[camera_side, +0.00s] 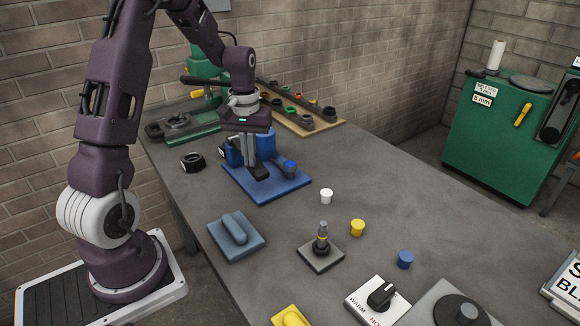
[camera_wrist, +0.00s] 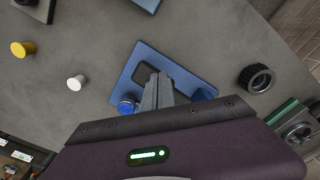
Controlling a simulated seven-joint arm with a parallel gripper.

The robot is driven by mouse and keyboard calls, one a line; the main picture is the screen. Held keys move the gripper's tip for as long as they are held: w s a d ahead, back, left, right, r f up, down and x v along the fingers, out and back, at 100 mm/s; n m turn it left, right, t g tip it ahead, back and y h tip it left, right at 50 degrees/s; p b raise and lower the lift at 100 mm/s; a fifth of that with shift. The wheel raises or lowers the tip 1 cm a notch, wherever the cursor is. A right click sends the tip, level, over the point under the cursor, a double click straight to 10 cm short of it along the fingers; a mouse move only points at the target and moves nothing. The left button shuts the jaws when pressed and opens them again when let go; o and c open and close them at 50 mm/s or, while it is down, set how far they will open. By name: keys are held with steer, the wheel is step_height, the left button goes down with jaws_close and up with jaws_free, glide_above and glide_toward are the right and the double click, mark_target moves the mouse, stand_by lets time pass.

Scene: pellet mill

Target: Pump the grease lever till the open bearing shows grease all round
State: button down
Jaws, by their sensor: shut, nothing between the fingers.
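A blue base plate (camera_side: 262,190) with a blue cylinder (camera_side: 267,141) and a rounded blue part (camera_side: 288,166) sits mid-table; it looks like the grease pump. A dark flat pad (camera_side: 259,173) on it could be the lever's end; the lever itself is not clear. My gripper (camera_side: 251,168) points down over the plate with its fingers together, empty, close to the pad. In the wrist view the fingers (camera_wrist: 159,84) cover part of the plate (camera_wrist: 128,85) beside the dark pad (camera_wrist: 184,78). A black ring (camera_side: 193,162), perhaps the open bearing, lies left of the plate; no grease can be made out on it.
A grey-blue plate with a handle (camera_side: 236,237), a post on a dark plate (camera_side: 321,242), a WARM/HOT dial box (camera_side: 379,300) and small white (camera_side: 327,196), yellow (camera_side: 358,228) and blue (camera_side: 405,259) caps stand in front. A green machine (camera_side: 190,126) and a ring board (camera_side: 301,122) are behind.

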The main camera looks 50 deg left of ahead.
steer(key=shift+f, duration=0.1)
step_height(320, 180, up, 8)
steer(key=shift+r, duration=0.2)
stand_by(0.6)
steer(key=c, duration=2.1)
jaws_free()
step_height(320, 180, up, 7)
step_height(320, 180, down, 9)
steer(key=shift+f, duration=0.1)
jaws_close()
steer(key=shift+f, duration=3.15)
steer(key=shift+r, duration=0.15)
